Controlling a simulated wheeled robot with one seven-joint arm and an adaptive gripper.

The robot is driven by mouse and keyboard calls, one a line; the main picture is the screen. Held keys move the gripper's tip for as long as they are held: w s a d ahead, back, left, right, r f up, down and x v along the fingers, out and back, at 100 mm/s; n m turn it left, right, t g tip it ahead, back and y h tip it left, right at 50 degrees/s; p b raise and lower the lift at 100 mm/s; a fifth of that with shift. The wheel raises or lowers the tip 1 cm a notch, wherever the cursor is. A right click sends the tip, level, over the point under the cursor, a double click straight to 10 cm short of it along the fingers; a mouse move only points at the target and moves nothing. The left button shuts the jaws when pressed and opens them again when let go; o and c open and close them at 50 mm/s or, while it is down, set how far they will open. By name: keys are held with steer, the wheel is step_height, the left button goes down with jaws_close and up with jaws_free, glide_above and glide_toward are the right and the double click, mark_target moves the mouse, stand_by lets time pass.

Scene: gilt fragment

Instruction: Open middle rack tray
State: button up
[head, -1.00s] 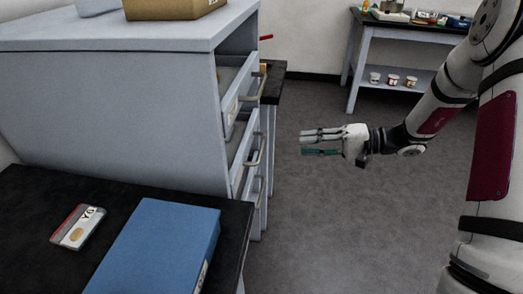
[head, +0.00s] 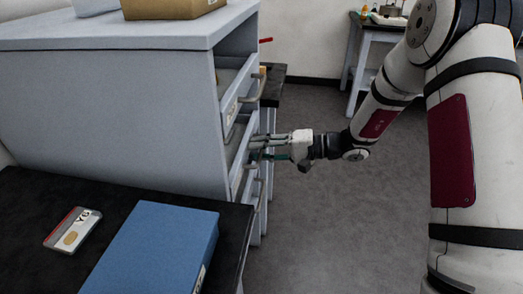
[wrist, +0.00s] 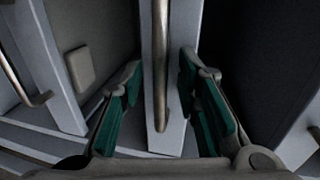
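The grey rack (head: 110,110) stands at the left in the head view, with trays stacked on its right side. The top tray's handle (head: 258,85) is clear. The middle tray's front (head: 239,172) is below it, and its handle is mostly hidden by my gripper (head: 258,146). In the wrist view, my gripper (wrist: 160,68) is open. Its green-padded fingers are on either side of a metal bar handle (wrist: 161,60) on a pale tray front (wrist: 170,135). Gaps show between the handle and both fingers.
A black-topped table (head: 40,200) in front holds a blue box (head: 155,245) and a labelled cassette-like item (head: 72,230). A cardboard box (head: 170,8) sits on the rack. Another table (head: 375,32) stands at the back right. The floor (head: 320,220) right of the rack is clear.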

jaws_close()
steer(key=shift+d, duration=0.1)
steer(key=f+b+v, duration=0.1)
steer(key=f+v, duration=0.1)
steer(key=v, duration=1.1)
steer(key=d+f+b+v, duration=0.1)
steer(key=f+v, duration=0.2)
steer(key=v, duration=0.9)
steer(key=shift+s+d, duration=0.25)
steer(key=shift+d, duration=0.15)
jaws_free()
